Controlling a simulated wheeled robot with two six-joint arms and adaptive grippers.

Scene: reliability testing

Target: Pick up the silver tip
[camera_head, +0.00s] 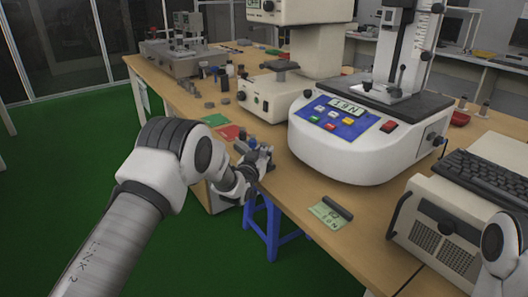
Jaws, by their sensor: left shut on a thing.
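My left gripper (262,160) is at the front left edge of the wooden table, by the red and green cards. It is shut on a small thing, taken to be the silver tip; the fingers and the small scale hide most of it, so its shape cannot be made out. Small grey and dark pieces stand right beside the fingers. My right gripper is out of view; only a part of my right arm shows at the right edge.
A white tester with a blue panel (338,122) stands right of the gripper. A red card (228,132) and a green card (214,119) lie close by. A beige box (440,228) with a keyboard is at right. A blue stool (272,226) stands under the table (300,192).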

